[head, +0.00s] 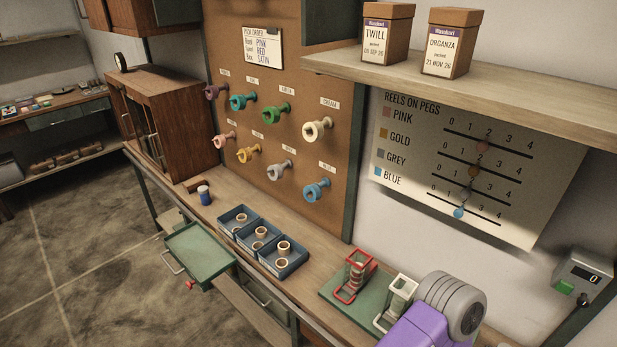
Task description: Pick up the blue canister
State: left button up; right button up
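The blue canister (205,197) is a small blue cylinder with a pale top. It stands upright on the wooden bench, between the brown cabinet and the blue trays. Nothing hides it in the head view. Neither of my grippers is in view, so nothing is seen touching the canister.
A brown block (196,184) lies just behind the canister. The brown cabinet (180,115) stands to its left. Blue trays (284,268) holding rings are to its right. A green drawer (205,258) juts out in front. Reels hang on the pegboard (250,175) behind.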

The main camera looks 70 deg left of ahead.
aim_at(203, 192)
jog(key=u, duration=3.25)
jog(key=k, duration=0.2)
jog(key=u, duration=1.2)
jog(key=i, duration=1.75)
jog(key=z, duration=0.45)
